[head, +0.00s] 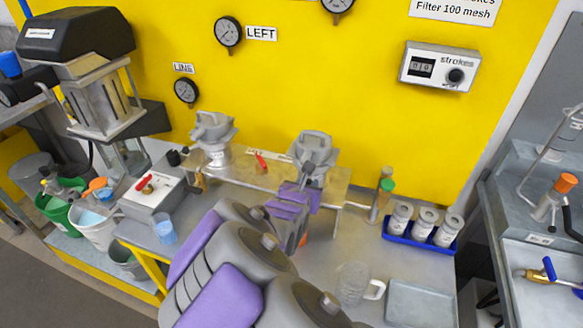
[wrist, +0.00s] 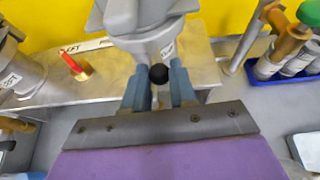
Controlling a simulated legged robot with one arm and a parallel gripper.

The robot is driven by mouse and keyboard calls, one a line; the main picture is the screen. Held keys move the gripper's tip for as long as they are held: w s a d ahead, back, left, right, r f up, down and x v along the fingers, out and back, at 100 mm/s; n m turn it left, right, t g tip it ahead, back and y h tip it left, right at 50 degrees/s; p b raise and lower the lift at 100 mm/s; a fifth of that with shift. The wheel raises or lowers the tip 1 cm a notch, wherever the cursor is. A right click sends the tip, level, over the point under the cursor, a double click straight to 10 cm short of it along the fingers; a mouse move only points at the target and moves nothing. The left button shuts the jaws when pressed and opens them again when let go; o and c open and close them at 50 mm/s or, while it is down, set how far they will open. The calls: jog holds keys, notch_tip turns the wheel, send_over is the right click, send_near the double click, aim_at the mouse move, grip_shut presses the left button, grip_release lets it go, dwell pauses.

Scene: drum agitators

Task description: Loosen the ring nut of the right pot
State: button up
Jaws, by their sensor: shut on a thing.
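The right pot (head: 314,148) is a grey metal pot with a clamped lid, standing on the metal shelf against the yellow wall. In the wrist view the right pot (wrist: 140,22) fills the top middle. A black ball knob (wrist: 158,73) sticks out low at its front, apparently the end of the ring nut's handle. My gripper (wrist: 158,84) has its two blue-grey fingers on either side of this knob and is shut on the handle. The ring nut itself is mostly hidden. In the head view my gripper (head: 309,182) reaches the pot's front, and the grip is hard to see.
The left pot (head: 213,138) stands on the same shelf (head: 240,170), with a red-handled valve (head: 261,162) between the pots. A blue tray (head: 420,238) of jars, a clear jug (head: 352,284) and a grey tray (head: 420,302) lie to the right on the bench.

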jog(key=shift+d, duration=0.2)
jog(key=shift+s+d, duration=0.15)
jog(key=shift+d, duration=0.8)
jog(key=shift+o, duration=0.3)
jog(key=shift+d, duration=0.8)
jog(key=shift+a, duration=0.1)
